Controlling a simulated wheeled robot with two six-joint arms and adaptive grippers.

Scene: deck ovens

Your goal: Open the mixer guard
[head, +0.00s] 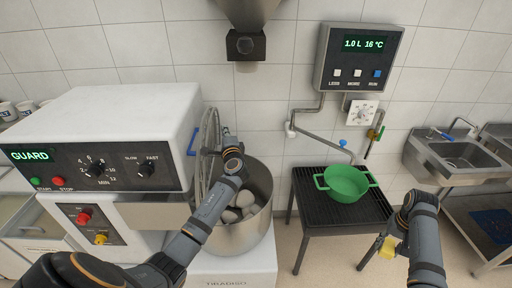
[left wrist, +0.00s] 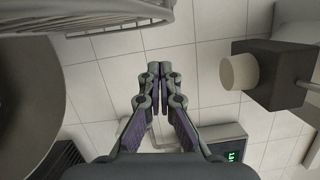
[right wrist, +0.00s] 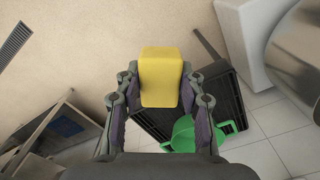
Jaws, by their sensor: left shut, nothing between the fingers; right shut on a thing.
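The mixer (head: 120,125) stands at the left with a lit green GUARD display. Its wire guard (head: 208,150) stands on edge at the bowl's left side, with a blue handle (head: 192,141). Its wires also show in the left wrist view (left wrist: 115,18). The bowl (head: 243,234) is uncovered on the right and holds several pale lumps. My left gripper (left wrist: 158,72) is shut and empty, above the bowl's back edge and close to the guard's right side; I cannot tell whether they touch. My right gripper (right wrist: 160,85) is shut on a yellow block (right wrist: 161,75), far from the mixer.
A green pot (head: 346,184) sits on a black slatted stand (head: 310,190) right of the bowl. A water meter panel (head: 358,58) and pipes are on the wall. A sink (head: 460,155) is at the right. A dark spout (head: 245,47) hangs above the bowl.

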